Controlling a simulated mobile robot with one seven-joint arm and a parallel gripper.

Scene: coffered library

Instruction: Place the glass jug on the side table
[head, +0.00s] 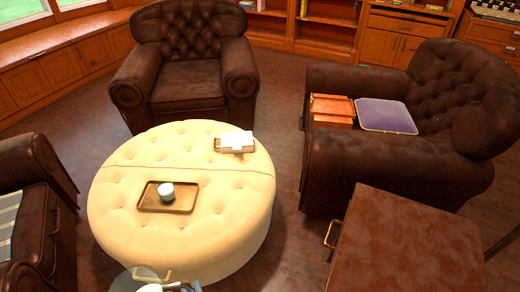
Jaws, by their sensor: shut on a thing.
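My gripper (172,287) is at the bottom edge, left of centre, mostly cut off by the frame. It is shut on what looks like the glass jug (140,277), a pale see-through shape with a yellowish bent piece beside it. The jug's lower part is out of view. It shows in front of the near edge of the cream ottoman. A brown wooden table with a brass handle (405,243), apparently the side table, stands at the bottom right. Its visible top is bare, and my gripper is well to its left.
The round tufted ottoman (110,205) holds a tray with a white cup (166,189) and a small tray with a white book (236,141). Dark leather armchairs (190,80) surround it. Bare floor (298,240) separates ottoman and table. The right armchair (400,172) sits close behind the table.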

